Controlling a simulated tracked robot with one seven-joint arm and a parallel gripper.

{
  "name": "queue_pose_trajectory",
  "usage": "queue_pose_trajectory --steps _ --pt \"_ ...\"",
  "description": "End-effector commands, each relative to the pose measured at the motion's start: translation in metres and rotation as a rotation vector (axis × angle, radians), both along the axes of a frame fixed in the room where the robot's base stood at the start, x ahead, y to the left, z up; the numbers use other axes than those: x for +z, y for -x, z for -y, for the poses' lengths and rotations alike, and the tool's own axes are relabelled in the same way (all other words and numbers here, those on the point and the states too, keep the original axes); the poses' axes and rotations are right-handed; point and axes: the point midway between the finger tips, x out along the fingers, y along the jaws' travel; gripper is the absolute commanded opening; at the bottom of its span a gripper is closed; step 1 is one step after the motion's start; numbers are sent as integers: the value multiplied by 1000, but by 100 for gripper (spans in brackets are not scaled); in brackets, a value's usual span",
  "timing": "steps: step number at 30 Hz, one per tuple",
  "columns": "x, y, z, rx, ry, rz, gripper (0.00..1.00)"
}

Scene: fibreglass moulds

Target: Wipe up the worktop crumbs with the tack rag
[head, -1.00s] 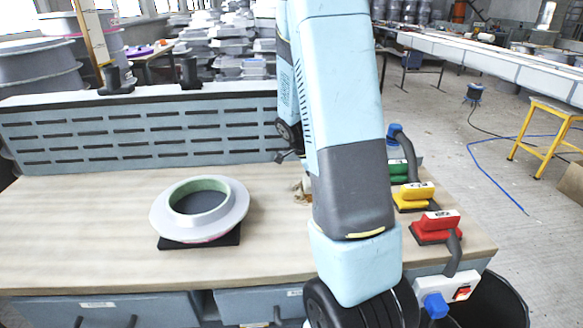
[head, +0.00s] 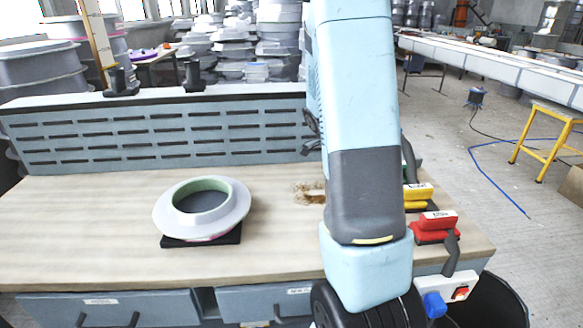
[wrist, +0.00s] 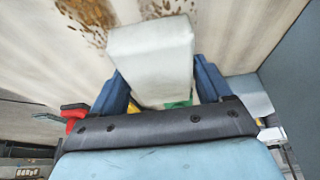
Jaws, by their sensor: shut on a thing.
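The tack rag (wrist: 150,48) is a pale, off-white block-like pad in the wrist view. My gripper (wrist: 162,75) is shut on it, with one blue finger on each side. The brown crumbs (wrist: 88,12) lie on the pale wooden worktop beyond the rag, in two patches at the top of the wrist view. In the head view the crumbs (head: 309,194) show as a brown smear just left of my arm, and part of them may be behind it. My gripper and the rag are hidden behind my arm there. I cannot tell whether the rag touches the worktop (head: 90,220).
A round grey mould (head: 203,207) sits on a black pad left of the crumbs. Labelled yellow (head: 417,197) and red (head: 435,226) tools stand at the right edge. A slotted back panel (head: 150,135) closes the rear. The left worktop is clear.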

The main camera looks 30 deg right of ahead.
Motion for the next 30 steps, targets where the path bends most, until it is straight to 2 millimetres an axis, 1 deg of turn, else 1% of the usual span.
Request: queue_pose_trajectory --steps 9,18,22,30 --pt "29 -1 -1 3 1 2 50" --pt "52 1 2 -4 0 1 50" --pt "55 1 3 -8 0 0 50" --pt "55 3 5 -10 0 -1 50"
